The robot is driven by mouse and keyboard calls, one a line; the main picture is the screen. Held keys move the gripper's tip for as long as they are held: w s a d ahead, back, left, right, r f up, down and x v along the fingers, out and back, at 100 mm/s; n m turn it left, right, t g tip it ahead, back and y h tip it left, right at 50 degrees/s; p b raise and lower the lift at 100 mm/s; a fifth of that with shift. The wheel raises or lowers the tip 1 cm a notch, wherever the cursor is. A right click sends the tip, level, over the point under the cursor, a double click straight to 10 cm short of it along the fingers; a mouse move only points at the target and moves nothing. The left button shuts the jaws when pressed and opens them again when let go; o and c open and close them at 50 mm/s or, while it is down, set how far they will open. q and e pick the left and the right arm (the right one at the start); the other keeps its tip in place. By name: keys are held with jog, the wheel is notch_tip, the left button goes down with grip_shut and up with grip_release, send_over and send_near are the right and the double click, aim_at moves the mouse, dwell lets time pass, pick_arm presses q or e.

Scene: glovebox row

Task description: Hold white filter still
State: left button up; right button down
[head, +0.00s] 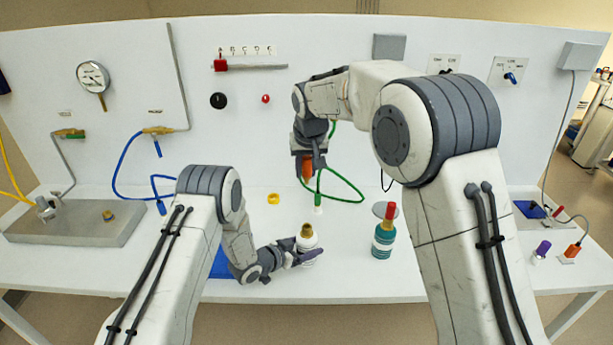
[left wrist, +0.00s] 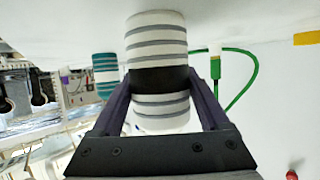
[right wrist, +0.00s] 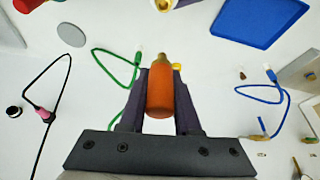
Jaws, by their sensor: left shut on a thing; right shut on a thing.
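The white filter (head: 307,243) stands on the bench in the head view, with a brass fitting on top. In the left wrist view the white filter (left wrist: 157,38) shows grey rings and a black band. My left gripper (head: 303,257) is shut around its middle from the side; its dark fingers (left wrist: 160,95) press both sides. My right gripper (head: 308,165) is above the bench, over the filter and apart from it. It is shut on an orange cylinder (right wrist: 160,92) with a brass end, which also shows in the head view (head: 307,168).
A teal-banded canister (head: 383,243) with a red-tipped top stands right of the filter. A blue mat (head: 220,264) is at left.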

pick_arm(q)
jog(key=o, duration=1.5)
jog(key=shift+a, duration=0.1)
